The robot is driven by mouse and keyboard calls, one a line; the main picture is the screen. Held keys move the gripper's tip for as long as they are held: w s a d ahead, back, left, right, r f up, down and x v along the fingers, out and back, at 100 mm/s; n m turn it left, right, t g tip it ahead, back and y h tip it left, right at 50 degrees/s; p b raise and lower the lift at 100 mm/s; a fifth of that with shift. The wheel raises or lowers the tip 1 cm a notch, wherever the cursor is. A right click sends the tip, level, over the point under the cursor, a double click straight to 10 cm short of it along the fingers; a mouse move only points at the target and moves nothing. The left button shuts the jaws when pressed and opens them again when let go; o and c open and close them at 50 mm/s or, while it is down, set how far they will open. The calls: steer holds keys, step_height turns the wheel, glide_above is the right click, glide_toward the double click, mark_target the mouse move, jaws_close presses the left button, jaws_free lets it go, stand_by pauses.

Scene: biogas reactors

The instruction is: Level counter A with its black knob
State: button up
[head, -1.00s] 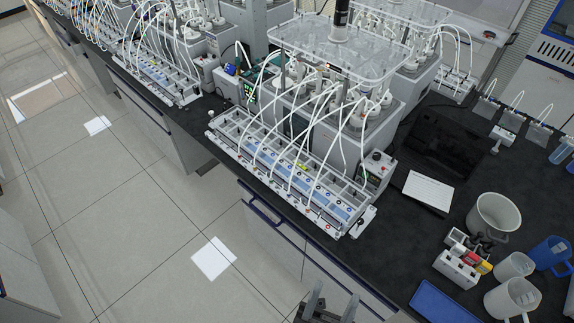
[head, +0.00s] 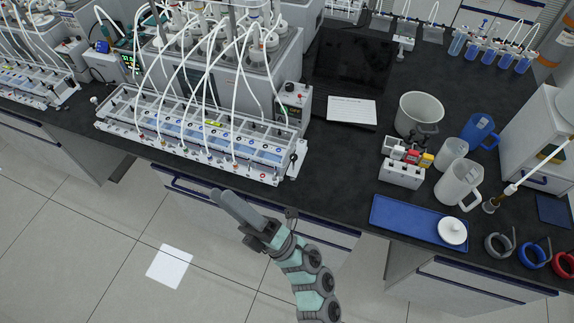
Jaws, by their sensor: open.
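A long white gas counter (head: 200,135) with a row of cells and white tubes sits along the bench's front edge in the head view. I cannot read a letter on it. A small black knob (head: 293,158) shows at its right end, near the front corner. Part of a second similar counter (head: 30,85) shows at the far left; I cannot tell which one is A. My gripper (head: 222,194) is open and empty, in front of the bench edge. It is below and left of the knob in the picture and touches nothing.
A grey box with a black dial (head: 292,102) stands behind the counter's right end. The black bench top between the counter and tray is clear.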

steer(key=w+f+n+g+h+b, duration=0.1)
steer(key=w+f+n+h+b, duration=0.25)
steer(key=w+f+b, duration=0.45)
steer(key=n+t+h+b, duration=0.4)
steer(key=n+h+b, duration=0.3)
steer(key=h+b, duration=0.5)
glide_toward(288, 156)
step_height(288, 156, up, 2)
steer(key=d+y, duration=0.1)
steer(key=b+x, duration=0.2)
steer(key=x, duration=0.8)
steer(key=shift+w+a+r, duration=0.15)
steer(key=shift+w+a, duration=0.1)
steer(key=shift+c, duration=0.2)
jaws_close()
